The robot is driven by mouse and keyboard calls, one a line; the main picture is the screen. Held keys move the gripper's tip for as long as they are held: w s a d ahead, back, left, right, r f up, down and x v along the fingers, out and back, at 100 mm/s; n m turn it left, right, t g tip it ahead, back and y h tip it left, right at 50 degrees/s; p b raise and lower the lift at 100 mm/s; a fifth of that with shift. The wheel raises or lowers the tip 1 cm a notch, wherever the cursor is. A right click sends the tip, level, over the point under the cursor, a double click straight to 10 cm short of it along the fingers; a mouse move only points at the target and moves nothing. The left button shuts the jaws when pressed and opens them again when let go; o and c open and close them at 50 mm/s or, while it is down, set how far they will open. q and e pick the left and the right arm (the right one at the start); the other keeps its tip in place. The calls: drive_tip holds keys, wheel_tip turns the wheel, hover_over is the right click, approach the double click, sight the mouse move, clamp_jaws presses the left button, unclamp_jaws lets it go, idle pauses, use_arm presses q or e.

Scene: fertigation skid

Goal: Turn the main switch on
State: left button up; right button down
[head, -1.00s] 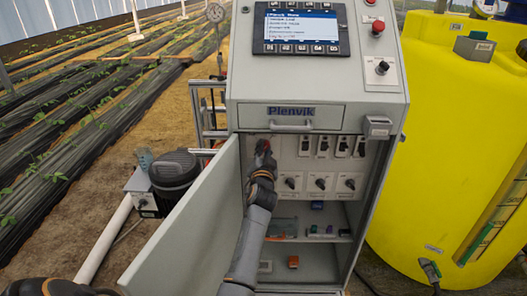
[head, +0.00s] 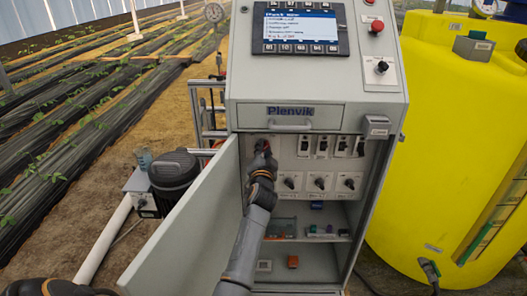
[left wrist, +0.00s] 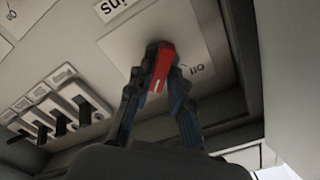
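The main switch is a red handle (left wrist: 161,66) on a pale plate (left wrist: 199,42) with lettering at its edge, inside the open grey cabinet (head: 316,118). A white mark shows on the handle. My left gripper (left wrist: 155,62) has its fingertips closed on either side of the red handle. In the head view, my left gripper (head: 262,148) reaches into the upper left of the cabinet and hides most of the switch. I cannot tell clearly which position the handle points to. My right gripper is not in view.
The cabinet door (head: 190,225) stands open at the left, close beside my arm. Several small breakers (head: 322,146) and black knobs (head: 320,183) sit right of the switch. A drawer handle (head: 290,126) is above. A yellow tank (head: 450,150) stands at the right.

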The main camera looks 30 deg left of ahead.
use_arm(q)
drive_tip(key=shift+o, duration=0.6)
drive_tip(key=v, duration=0.7)
drive_tip(key=shift+s, duration=0.2)
drive_tip(key=shift+d, duration=0.1)
